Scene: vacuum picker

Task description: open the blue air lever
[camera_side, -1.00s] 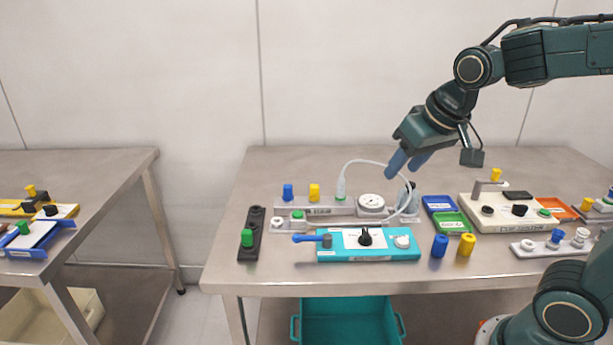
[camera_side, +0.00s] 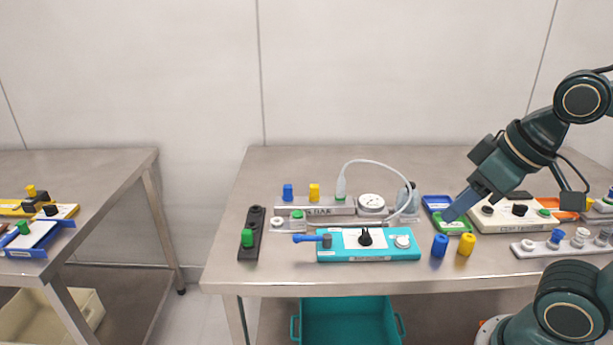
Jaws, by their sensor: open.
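The blue air lever (camera_side: 306,238) sticks out to the left from a grey pivot on the left end of the teal unit (camera_side: 370,256). It lies about level, pointing left. The unit also bears a black knob (camera_side: 365,238) and a white knob (camera_side: 402,242). My gripper (camera_side: 452,213) is open, with blue fingers pointing down and left, in front of the green tray. It is well to the right of the lever and apart from it. The fingers overlap in this view, so the gap between them is hidden.
Blue (camera_side: 439,246) and yellow (camera_side: 465,245) cylinders stand right of the teal unit. Behind it are a gauge (camera_side: 371,202) and a pale hose (camera_side: 385,164). A black strip with a green knob (camera_side: 247,238) lies left of the lever. A cream unit (camera_side: 490,222) stands right. The front table edge is clear.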

